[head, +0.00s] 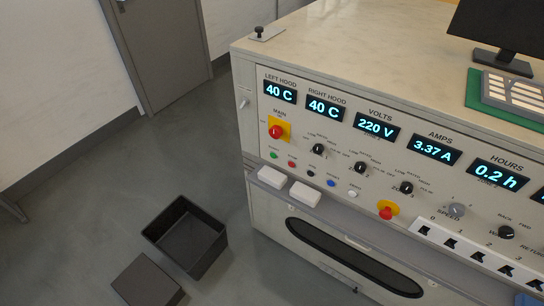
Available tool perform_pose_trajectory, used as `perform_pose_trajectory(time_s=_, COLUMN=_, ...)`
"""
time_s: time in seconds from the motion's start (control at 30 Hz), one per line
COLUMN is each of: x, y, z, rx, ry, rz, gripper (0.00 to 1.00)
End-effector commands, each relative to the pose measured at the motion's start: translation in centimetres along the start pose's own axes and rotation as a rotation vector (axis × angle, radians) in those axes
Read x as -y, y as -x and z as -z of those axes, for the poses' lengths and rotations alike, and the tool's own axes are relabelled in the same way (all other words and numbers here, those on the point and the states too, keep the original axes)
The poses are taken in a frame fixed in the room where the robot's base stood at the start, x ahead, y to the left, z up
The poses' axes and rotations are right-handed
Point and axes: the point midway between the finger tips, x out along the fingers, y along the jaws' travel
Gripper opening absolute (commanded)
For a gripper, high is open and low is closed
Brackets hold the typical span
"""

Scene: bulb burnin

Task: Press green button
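The green button (274,155) is a small round button on the machine's sloped front panel (340,135), at the left end of a row of small buttons. It sits just below the red main knob on its yellow plate. Nothing covers it. My gripper does not show in the head view.
Next to the green button are a red button (292,164), a black one (311,173), a blue one (331,183) and a white one (353,193). White blocks (272,177) sit on a ledge below. An open black bin (186,238) stands on the floor at left.

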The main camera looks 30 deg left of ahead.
Motion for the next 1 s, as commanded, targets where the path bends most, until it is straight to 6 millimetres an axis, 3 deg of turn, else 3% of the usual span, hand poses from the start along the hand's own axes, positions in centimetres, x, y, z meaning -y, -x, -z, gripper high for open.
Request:
perform_pose_trajectory(time_s=0.03, x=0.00, y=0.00, z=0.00, rx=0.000, ry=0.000, rz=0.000, gripper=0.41)
perform_pose_trajectory(time_s=0.2, x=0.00, y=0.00, z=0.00, rx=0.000, ry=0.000, rz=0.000, gripper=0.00)
perform_pose_trajectory(time_s=1.0, x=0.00, y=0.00, z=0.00, rx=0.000, ry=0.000, rz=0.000, gripper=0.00)
